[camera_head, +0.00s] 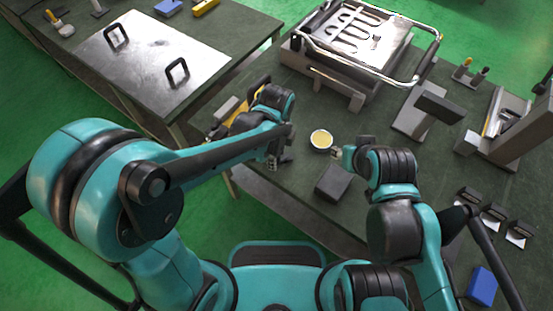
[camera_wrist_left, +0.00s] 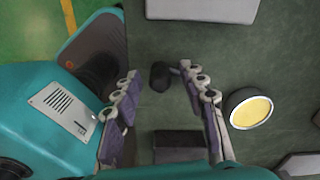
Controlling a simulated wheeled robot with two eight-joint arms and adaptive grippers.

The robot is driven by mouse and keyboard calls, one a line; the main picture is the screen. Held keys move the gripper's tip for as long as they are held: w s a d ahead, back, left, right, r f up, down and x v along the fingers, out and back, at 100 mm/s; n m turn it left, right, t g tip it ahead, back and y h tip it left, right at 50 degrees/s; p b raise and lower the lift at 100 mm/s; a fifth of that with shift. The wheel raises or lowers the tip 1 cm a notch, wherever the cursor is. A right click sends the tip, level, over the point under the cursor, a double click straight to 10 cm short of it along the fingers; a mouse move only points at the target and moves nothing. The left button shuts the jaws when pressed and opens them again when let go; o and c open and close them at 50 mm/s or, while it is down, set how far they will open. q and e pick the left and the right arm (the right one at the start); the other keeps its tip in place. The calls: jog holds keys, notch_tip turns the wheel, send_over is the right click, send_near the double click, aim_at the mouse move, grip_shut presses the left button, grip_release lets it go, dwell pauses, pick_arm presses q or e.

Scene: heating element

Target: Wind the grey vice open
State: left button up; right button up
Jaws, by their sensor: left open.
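My left gripper (camera_head: 277,158) points down over the table's near edge, beside the yellow-filled cup. In the left wrist view its two fingers (camera_wrist_left: 165,102) are spread apart. A small dark round knob (camera_wrist_left: 159,76) lies between and beyond the fingertips, with no clear contact. I cannot tell whether it belongs to the vice. A grey block (camera_wrist_left: 200,8) at the top of that view may be part of the grey vice; my arm hides most of this area in the head view. My right gripper (camera_head: 345,154) is right of the cup; its fingers are too small to read.
The yellow-filled cup (camera_head: 321,140) and a dark block (camera_head: 333,183) stand close to both grippers. A metal-framed tray unit (camera_head: 352,42) stands behind. Grey fixtures (camera_head: 425,112) are at the right. A second table (camera_head: 152,58) with a metal plate is at the left.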

pick_arm(q)
jog(key=shift+f, duration=0.5)
grip_shut()
jog(key=shift+s, duration=0.1)
